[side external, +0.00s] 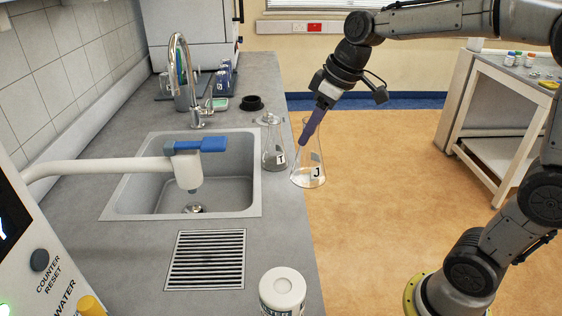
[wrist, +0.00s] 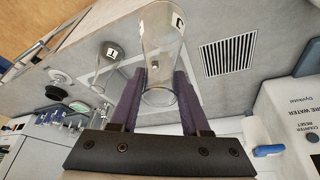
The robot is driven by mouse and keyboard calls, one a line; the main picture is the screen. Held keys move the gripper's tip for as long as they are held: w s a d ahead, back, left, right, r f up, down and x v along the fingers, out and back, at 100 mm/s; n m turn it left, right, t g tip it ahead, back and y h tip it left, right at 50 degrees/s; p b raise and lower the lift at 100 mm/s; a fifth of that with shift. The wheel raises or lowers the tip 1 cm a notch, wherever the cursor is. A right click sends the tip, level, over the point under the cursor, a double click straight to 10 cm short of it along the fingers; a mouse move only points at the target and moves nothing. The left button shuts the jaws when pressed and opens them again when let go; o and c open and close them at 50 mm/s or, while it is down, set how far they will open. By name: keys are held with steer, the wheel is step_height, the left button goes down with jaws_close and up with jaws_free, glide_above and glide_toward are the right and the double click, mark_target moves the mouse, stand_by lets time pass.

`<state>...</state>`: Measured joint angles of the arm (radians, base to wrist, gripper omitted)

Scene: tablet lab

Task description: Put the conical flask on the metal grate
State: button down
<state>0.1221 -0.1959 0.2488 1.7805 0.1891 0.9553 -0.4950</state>
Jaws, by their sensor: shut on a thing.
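The clear conical flask marked J (side external: 310,172) is at the counter's right edge in the side view, appearing raised beside the sink. My gripper (side external: 308,130) is shut on its upper part from above. In the wrist view the flask (wrist: 163,45) sits between the two purple fingers of my gripper (wrist: 158,88). The metal grate (side external: 206,260) is a slatted square set in the counter, nearer the side camera and left of the flask. It also shows in the wrist view (wrist: 228,54), apart from the flask.
A second conical flask marked T (side external: 274,148) stands just left of the held one. The sink (side external: 230,180) and a white water arm with a blue top (side external: 200,145) lie left. A white lidded jar (side external: 283,292) stands right of the grate. The counter between sink and grate is clear.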

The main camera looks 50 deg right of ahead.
steer(key=w+f, duration=0.8)
steer(key=f, duration=0.2)
steer(key=shift+w, duration=0.2)
steer(key=shift+d+f, duration=0.1)
steer(key=shift+f, duration=0.15)
steer(key=shift+c, duration=1.9)
jaws_free()
